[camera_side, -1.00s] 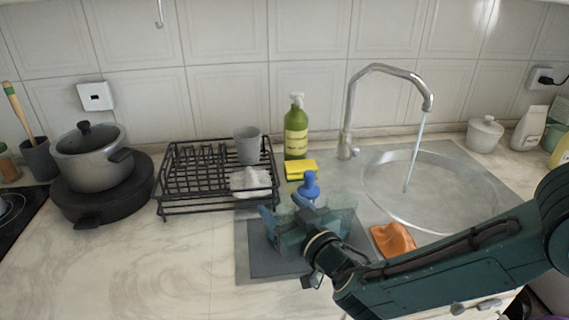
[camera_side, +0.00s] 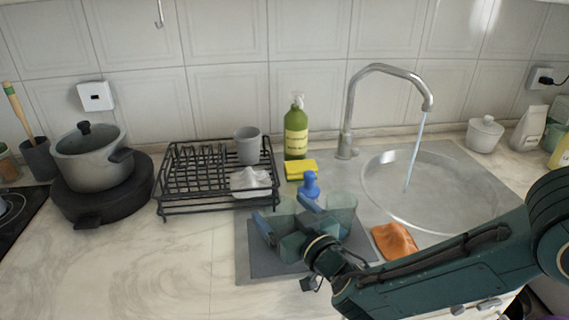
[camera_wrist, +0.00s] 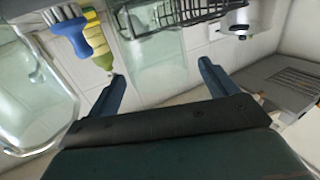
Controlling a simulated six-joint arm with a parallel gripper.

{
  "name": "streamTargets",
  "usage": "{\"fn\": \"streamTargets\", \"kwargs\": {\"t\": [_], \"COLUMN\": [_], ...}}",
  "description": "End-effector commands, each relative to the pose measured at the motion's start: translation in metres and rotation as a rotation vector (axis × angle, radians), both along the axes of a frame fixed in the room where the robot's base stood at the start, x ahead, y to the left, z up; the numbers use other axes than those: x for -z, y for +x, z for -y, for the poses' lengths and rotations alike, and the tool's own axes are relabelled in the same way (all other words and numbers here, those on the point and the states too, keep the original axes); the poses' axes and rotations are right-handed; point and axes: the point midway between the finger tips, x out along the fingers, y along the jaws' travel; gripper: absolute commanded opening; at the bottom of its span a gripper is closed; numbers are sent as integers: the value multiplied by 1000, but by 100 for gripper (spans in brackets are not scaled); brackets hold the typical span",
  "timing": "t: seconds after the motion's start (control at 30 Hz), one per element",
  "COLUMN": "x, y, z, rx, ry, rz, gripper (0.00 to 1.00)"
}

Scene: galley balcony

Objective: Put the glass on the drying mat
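My gripper (camera_side: 286,222) is in the middle of the side view, low over the grey drying mat (camera_side: 262,262). Its two blue fingers are apart. A clear glass (camera_side: 286,206) shows between the fingers, partly hidden by them; it also shows between the fingertips in the wrist view (camera_wrist: 158,65), with room at its right side. I cannot tell whether its base rests on the mat. A second clear glass (camera_side: 342,212) stands to the right of my gripper, near the mat's right side. It fills the left of the wrist view (camera_wrist: 30,95).
A black dish rack (camera_side: 180,205) with a grey cup (camera_side: 247,146) is behind left. A sponge (camera_side: 300,169), a green bottle (camera_side: 296,130), an orange cloth (camera_side: 394,241) and the sink (camera_side: 450,195) are nearby. The front-left counter is clear.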

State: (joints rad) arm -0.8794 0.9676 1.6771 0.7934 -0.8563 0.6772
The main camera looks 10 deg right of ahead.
Motion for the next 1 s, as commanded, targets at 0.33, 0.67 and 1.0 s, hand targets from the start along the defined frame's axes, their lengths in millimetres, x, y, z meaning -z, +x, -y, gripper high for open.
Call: {"fn": "streamTargets", "kwargs": {"t": [0.33,0.67,1.0], "x": [1,0,-2], "y": [-2,-21,-60], "z": [1,8,24], "rx": [0,0,-1], "ry": [-2,-2,-4], "rz": [-2,-3,-3], "gripper": [85,85,85]}}
